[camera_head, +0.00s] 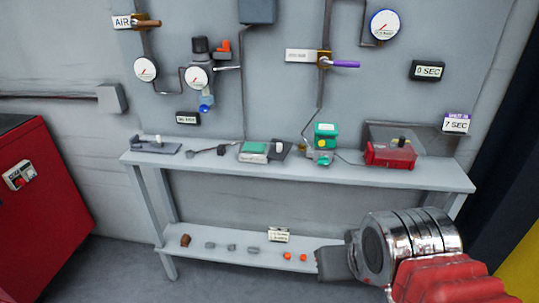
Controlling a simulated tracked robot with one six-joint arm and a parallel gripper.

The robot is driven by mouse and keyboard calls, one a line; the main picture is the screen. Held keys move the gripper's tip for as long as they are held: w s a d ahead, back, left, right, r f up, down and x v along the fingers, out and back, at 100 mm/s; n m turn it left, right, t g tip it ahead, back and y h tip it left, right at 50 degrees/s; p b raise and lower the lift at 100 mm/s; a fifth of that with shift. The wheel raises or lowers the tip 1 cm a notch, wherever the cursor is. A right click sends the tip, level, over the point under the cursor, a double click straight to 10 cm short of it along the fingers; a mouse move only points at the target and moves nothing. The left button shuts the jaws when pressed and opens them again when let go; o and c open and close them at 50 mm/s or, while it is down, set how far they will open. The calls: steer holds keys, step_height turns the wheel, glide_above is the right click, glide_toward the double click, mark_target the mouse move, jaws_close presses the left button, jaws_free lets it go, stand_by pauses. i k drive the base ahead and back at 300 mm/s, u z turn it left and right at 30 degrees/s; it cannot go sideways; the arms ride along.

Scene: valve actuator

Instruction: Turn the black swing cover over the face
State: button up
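A dark flat plate (284,150) with a small pale knob lies beside a small device with a pale green and white face (254,152), on the upper shelf of the bench. The plate looks like the black swing cover. It is off to the right of the face, which shows uncovered. My gripper (334,263) is at the lower right, in front of the lower shelf, well below and to the right of the cover and apart from it. It is seen from behind, and I cannot tell whether its fingers are open or shut.
A green-topped actuator (323,143) and a red box (390,154) stand right of the cover. A grey fixture (156,146) stands at the left end of the shelf (420,181). Small parts lie on the lower shelf. A red cabinet (40,200) is at left.

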mark_target(280, 150)
steer(key=k, duration=0.6)
steer(key=u, duration=0.6)
steer(key=i, duration=1.55)
steer(key=u, duration=0.05)
